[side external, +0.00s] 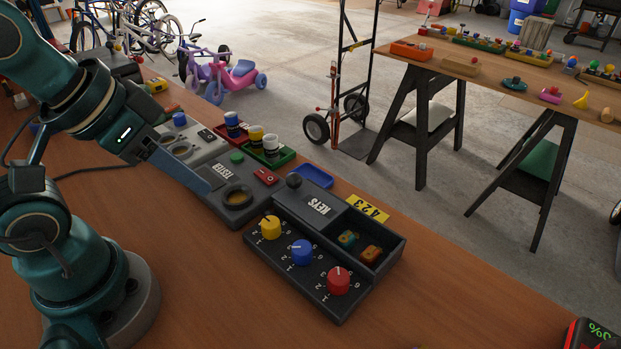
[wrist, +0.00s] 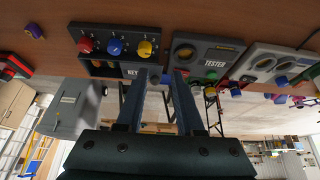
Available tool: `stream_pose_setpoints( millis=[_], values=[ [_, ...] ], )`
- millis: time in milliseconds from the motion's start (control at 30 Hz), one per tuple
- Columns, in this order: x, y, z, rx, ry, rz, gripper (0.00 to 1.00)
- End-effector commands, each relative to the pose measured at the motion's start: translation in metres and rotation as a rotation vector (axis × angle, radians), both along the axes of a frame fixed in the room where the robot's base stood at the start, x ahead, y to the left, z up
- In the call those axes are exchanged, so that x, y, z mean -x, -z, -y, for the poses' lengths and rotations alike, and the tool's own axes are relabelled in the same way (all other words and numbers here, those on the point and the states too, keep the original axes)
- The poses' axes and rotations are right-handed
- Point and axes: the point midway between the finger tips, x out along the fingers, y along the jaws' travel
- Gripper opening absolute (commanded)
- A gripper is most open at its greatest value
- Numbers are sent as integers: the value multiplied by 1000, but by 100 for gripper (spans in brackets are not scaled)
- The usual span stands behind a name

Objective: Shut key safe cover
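The key safe (side external: 258,258) is a dark box on the bench, with yellow (side external: 270,228), blue (side external: 301,252) and red (side external: 338,281) dial knobs along its front. Its cover (side external: 330,217), labelled KEYS with a black ball knob (side external: 294,181), lies over the left part. The right part is open and shows a teal (side external: 348,239) and an orange (side external: 371,254) item inside. In the wrist view the key safe (wrist: 90,66) is at the upper left, partly hidden by a finger. My gripper (wrist: 164,72) is open and empty; in the side view (side external: 205,188) it is left of the safe, near the tester.
The tester (side external: 214,188) stands directly left of the safe. A green tray (side external: 282,158) with small cans and a blue tray (side external: 312,175) sit behind. A yellow 423 tag (side external: 367,208) is behind the cover. Bench in front of the safe (side external: 220,290) is clear.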

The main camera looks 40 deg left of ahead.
Motion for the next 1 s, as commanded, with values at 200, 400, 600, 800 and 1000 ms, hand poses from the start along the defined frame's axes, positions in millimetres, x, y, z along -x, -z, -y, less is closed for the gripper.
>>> stream_pose_setpoints(
  millis=[200, 400, 600, 800, 1000],
  values=[
    [8, -5, 6, 76, -85, -46, 0],
    [-1, -37, 25, 262, -258, -166, 0],
    [-27, -63, 34, 441, -463, -349, 0],
    [-68, -79, 28, 619, -670, -550, 0],
    [-109, -81, 4, 788, -844, -737, 0]
  ],
)
